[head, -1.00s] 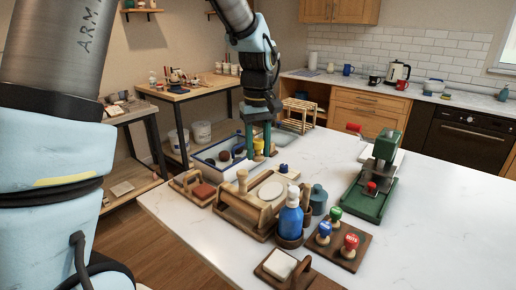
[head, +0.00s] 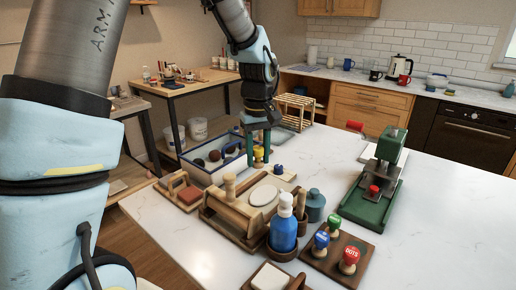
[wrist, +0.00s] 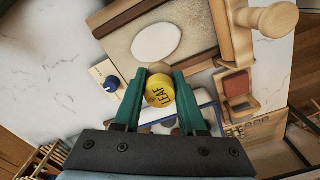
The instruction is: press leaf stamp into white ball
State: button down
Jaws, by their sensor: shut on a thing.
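My gripper (head: 259,150) is shut on the yellow leaf stamp (wrist: 160,91), whose round top reads "LEAF" in the wrist view. The stamp also shows between the green fingers in the head view (head: 259,156). The white ball (head: 264,195) looks like a flat pale disc lying on a wooden board. In the wrist view the white disc (wrist: 156,42) lies ahead of the fingertips, apart from the stamp. The stamp's lower face is hidden, and I cannot tell how high it is held.
A blue-rimmed tray (head: 203,172) stands behind the board. A wooden roller handle (head: 229,184), a blue bottle (head: 283,233), a stand with several stamps (head: 336,254) and a green press (head: 372,190) surround the board. The counter's right side (head: 440,200) is clear.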

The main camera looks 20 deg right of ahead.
aim_at(258, 192)
jog(key=shift+f+b, duration=2.25)
jog(key=shift+f, duration=1.45)
jog(key=shift+f+b, duration=0.4)
jog(key=shift+f, duration=0.25)
jog(key=shift+r+p, duration=2.4)
jog(key=shift+r, duration=0.65)
